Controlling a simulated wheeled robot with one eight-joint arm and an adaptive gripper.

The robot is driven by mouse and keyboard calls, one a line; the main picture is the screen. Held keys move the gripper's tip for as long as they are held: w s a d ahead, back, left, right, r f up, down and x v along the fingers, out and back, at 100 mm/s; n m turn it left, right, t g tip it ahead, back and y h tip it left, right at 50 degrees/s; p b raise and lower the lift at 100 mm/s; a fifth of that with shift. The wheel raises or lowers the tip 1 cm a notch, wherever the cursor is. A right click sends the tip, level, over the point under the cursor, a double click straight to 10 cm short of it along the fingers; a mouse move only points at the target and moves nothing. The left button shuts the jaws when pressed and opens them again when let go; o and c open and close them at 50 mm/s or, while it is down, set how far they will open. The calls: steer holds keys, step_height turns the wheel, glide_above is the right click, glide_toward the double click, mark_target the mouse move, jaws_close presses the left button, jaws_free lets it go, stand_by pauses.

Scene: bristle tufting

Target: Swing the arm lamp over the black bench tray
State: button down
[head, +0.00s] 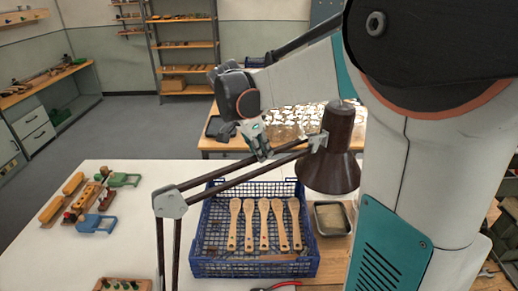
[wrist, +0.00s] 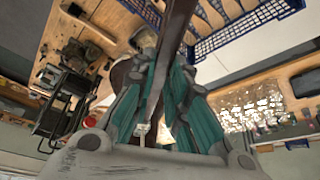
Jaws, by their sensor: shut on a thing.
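The arm lamp has a dark brown shade (head: 330,165), a pale elbow joint (head: 170,204) and twin dark bars (head: 225,180). The shade hangs by the right edge of the blue crate. My gripper (head: 262,150) is shut on the lamp's upper arm, left of the shade. In the wrist view a dark lamp bar (wrist: 168,62) runs between my teal-padded fingers (wrist: 152,105). A black tray (head: 213,127) lies on the far wooden table. A small dark tray with a pale rim (head: 333,233) stands right of the crate. I cannot tell which is the bench tray.
The blue crate (head: 255,268) holds several wooden brush handles (head: 265,225). Wooden blocks and blue and green tools (head: 95,223) lie on the white table's left side. White tabletop (head: 110,255) left of the crate is mostly clear.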

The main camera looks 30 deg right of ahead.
steer(key=c, duration=1.6)
jaws_free()
steer(key=v, duration=1.2)
